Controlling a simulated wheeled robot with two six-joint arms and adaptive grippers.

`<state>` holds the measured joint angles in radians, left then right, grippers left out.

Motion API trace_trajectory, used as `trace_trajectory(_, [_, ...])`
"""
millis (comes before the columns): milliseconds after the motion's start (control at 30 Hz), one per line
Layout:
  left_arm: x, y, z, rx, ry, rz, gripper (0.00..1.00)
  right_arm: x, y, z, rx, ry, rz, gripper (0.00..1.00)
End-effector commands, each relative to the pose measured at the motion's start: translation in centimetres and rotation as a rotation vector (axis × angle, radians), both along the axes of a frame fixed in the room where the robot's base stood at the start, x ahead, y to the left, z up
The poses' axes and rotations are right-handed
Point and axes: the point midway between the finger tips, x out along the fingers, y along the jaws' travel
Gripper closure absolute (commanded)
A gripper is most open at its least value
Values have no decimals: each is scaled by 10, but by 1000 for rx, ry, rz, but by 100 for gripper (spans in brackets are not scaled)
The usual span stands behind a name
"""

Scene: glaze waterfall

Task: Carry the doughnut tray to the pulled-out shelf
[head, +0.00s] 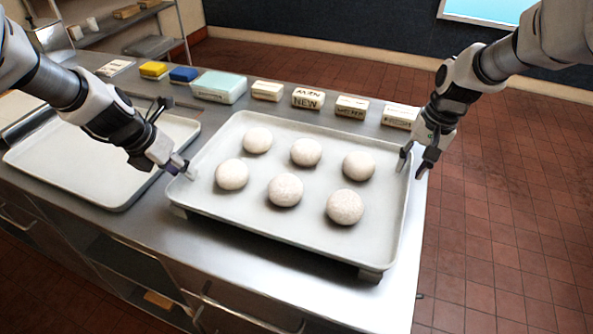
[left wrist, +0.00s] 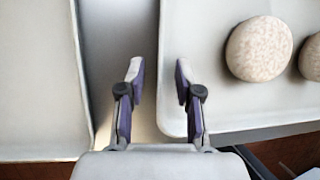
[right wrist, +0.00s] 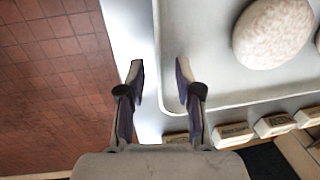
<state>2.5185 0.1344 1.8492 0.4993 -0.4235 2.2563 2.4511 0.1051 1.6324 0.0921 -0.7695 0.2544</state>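The doughnut tray (head: 305,240) is a pale rimmed sheet with several round, pale doughnuts, on small supports on the steel counter. My left gripper (head: 178,168) is open at the tray's left edge; in the left wrist view its fingers (left wrist: 159,72) are apart, one over the tray and one over the gap beside it. My right gripper (head: 413,165) is open at the right edge; in the right wrist view its fingers (right wrist: 159,72) sit either side of the rim. Contact is unclear. A grey shelf (head: 150,46) juts from the rack at the upper left; I cannot tell whether it is the pulled-out one.
An empty tray (head: 85,165) lies to the left on the counter (head: 395,290). Along the back edge are a yellow block (head: 153,69), a blue block (head: 183,75), a pale green box (head: 219,87) and several labelled blocks (head: 308,98). Tiled floor (head: 500,210) is clear at the right.

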Motion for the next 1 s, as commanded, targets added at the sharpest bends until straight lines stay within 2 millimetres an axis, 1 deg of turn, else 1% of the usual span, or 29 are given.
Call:
trace_trajectory(33, [0,0,0,0,0,0,66,0,0,0,0,0,0,66])
trace_trajectory(67, [0,0,0,0,0,0,69,0,0,0,0,0,0,69])
trace_trajectory(100, [0,0,0,0,0,0,83,0,0,0,0,0,0,83])
trace_trajectory(133, [0,0,0,0,0,0,94,0,0,0,0,0,0,94])
trace_trajectory(167, [0,0,0,0,0,0,100,0,0,0,0,0,0,100])
trace_trajectory(467, [0,0,0,0,1,0,100,0,0,0,0,0,0,100])
trace_trajectory(633, [0,0,5,0,0,0,100,0,0,6,1,-1,0,100])
trace_trajectory(767, [0,0,19,0,-1,0,100,0,0,20,1,-1,0,100])
trace_trajectory(900, [0,0,39,0,-1,0,100,0,0,39,0,-2,0,100])
trace_trajectory(1000, [0,0,49,0,-1,0,100,0,0,50,0,-2,0,100])
